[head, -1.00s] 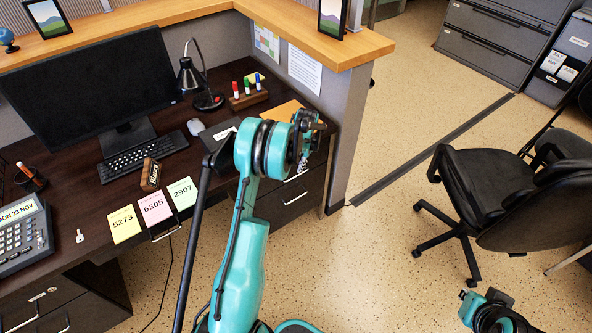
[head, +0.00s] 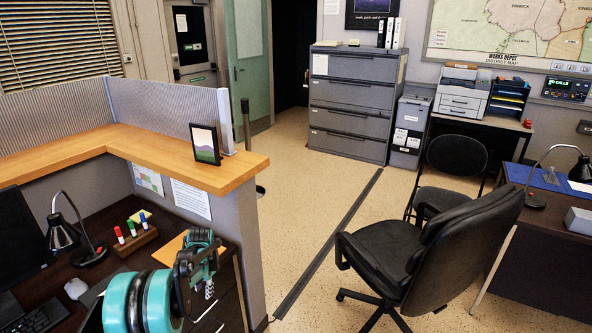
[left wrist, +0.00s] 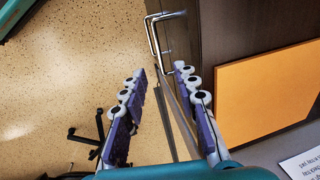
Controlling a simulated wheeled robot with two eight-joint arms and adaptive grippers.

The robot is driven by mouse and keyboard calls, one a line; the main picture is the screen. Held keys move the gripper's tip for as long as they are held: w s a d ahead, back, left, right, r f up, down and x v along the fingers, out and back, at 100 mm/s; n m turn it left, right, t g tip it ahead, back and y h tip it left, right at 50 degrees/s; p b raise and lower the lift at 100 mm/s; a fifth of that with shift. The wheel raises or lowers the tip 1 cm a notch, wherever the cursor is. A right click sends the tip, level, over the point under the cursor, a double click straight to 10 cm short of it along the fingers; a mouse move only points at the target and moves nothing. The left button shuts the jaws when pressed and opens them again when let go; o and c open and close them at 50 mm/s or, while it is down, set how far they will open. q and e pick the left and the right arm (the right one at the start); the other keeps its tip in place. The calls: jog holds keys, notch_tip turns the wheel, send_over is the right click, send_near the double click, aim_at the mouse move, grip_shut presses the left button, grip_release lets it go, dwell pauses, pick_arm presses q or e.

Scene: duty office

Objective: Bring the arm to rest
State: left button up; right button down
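My left arm, teal and black, comes up at the bottom left of the head view. Its gripper (head: 205,268) is over the right end of the dark desk (head: 110,206), by an orange folder (head: 171,249). In the left wrist view the two jointed fingers of this gripper (left wrist: 160,78) stand apart with nothing held between them. A metal drawer handle (left wrist: 154,36) and the dark desk front show beyond the fingertips, and the orange folder (left wrist: 268,95) lies to the right. My right gripper is in neither current view.
A partition with a wooden ledge (head: 235,176) and a picture frame (head: 205,144) borders the desk. A desk lamp (head: 64,235) and a marker holder (head: 136,241) stand on it. A black office chair (head: 440,255) stands to the right.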

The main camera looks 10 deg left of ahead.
pick_arm(q)
jog(key=s+d+r+n+t, duration=0.1)
jog(key=s+d+r, duration=0.45)
jog(key=r, duration=0.25)
jog(key=s+d+r+n+t, duration=0.1)
jog(key=s+d+r+t, duration=0.1)
jog(key=s+d+r, duration=0.45)
jog(key=s+d+r+n+t+h, duration=0.1)
jog(key=s+d, duration=0.4)
jog(key=s, duration=0.3)
jog(key=s+d+r+n+t+h, duration=0.1)
jog(key=s+d+t, duration=0.1)
jog(key=s+d, duration=0.4)
jog(key=s, duration=0.2)
jog(key=shift+s, duration=0.4)
